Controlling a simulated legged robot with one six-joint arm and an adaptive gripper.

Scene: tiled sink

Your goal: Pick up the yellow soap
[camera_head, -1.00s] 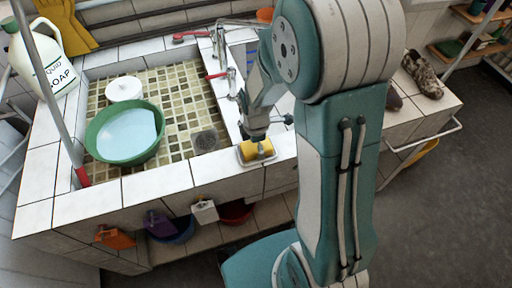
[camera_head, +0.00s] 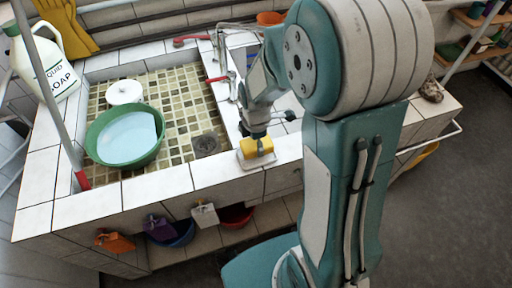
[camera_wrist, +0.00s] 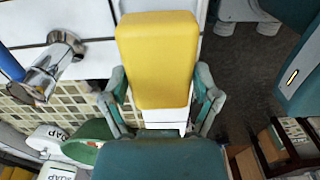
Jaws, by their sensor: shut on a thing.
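The yellow soap (camera_head: 257,147) is at the sink's front ledge in the head view. It also shows large in the wrist view (camera_wrist: 158,60). My gripper (camera_head: 256,135) comes down on it from above. In the wrist view my gripper's two fingers (camera_wrist: 162,98) stand on either side of the soap's lower end and are shut on it. A pale soap dish (camera_head: 252,163) lies on the ledge under the soap. The soap looks slightly raised above the dish.
A green basin (camera_head: 125,155) and a white round lid-like piece (camera_head: 124,92) sit in the tiled sink to the left. A red-handled tap (camera_head: 222,78) stands close behind my gripper. A soap jug (camera_head: 47,62) stands at far left.

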